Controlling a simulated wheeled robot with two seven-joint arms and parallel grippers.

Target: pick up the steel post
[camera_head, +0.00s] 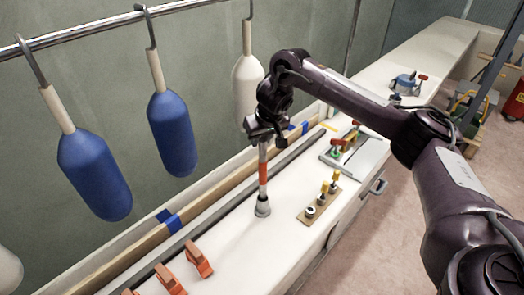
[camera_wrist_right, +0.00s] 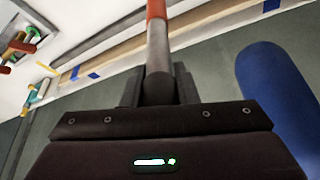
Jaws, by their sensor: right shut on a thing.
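The steel post (camera_head: 263,193) is a slim grey rod with an orange band and a wider grey foot. It is upright over the white bench top; I cannot tell whether its foot touches the bench. My right gripper (camera_head: 262,133) is shut on the post's upper end, which the gripper partly hides. In the right wrist view the post (camera_wrist_right: 158,48) runs up from between the fingers (camera_wrist_right: 158,92), its orange part at the top edge. My left gripper is not in view.
Blue fenders (camera_head: 172,132) and a white one (camera_head: 246,88) hang from a rail behind the bench (camera_head: 235,240). Orange clamps (camera_head: 198,259) lie at front left. A wooden block with small fittings (camera_head: 318,203) and a tray with tools (camera_head: 345,150) lie to the right.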

